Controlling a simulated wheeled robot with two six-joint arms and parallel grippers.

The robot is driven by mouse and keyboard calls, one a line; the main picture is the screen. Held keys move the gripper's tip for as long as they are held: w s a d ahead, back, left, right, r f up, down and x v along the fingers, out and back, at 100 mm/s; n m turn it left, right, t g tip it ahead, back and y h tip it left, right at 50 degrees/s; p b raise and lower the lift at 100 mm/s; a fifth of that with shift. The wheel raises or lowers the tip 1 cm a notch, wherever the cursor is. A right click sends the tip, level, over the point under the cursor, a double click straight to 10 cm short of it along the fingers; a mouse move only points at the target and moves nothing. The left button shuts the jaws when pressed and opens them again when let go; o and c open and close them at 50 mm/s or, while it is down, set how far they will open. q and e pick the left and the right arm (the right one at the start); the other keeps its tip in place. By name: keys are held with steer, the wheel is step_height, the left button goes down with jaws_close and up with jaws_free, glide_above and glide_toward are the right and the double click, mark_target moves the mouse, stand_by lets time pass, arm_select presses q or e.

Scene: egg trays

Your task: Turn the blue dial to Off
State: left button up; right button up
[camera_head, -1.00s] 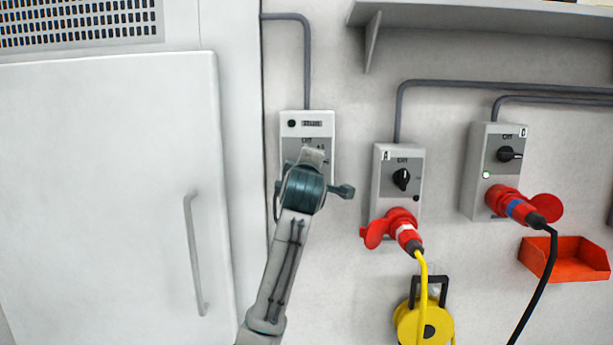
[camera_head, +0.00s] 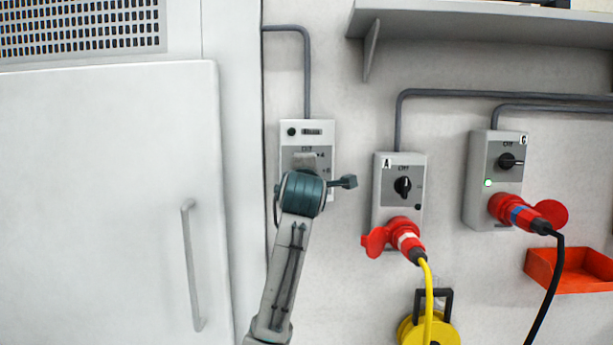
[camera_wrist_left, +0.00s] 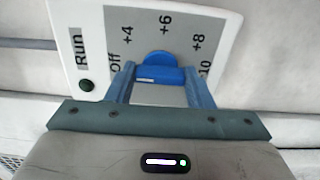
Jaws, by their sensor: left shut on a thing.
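The blue dial (camera_wrist_left: 158,58) shows in the left wrist view on a grey panel (camera_wrist_left: 190,28) marked Off, +4, +6, +8 and 10. My left gripper (camera_wrist_left: 159,77) has one finger on each side of the dial's grip bar and is shut on it. Which mark the dial points to, I cannot tell. In the head view my left gripper (camera_head: 306,160) is in front of the white control box (camera_head: 323,130) and hides the dial. My right gripper is not in view.
A white cabinet door with a handle (camera_head: 192,265) is at the left. Two switch boxes (camera_head: 413,165) (camera_head: 482,190) with red plugs (camera_head: 405,240) (camera_head: 520,214) are to the right. A shelf (camera_head: 480,24) is above and a red bin (camera_head: 570,285) at lower right.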

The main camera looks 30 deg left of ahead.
arm_select(q)
steer(key=o, duration=1)
steer(key=shift+s, duration=0.1)
steer(key=b+v, duration=0.2)
steer(key=v, duration=0.8)
steer(key=shift+s, duration=0.3)
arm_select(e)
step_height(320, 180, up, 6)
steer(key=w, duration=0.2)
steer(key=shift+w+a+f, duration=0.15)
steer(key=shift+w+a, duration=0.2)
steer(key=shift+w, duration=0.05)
arm_select(q)
steer(key=shift+d, duration=0.15)
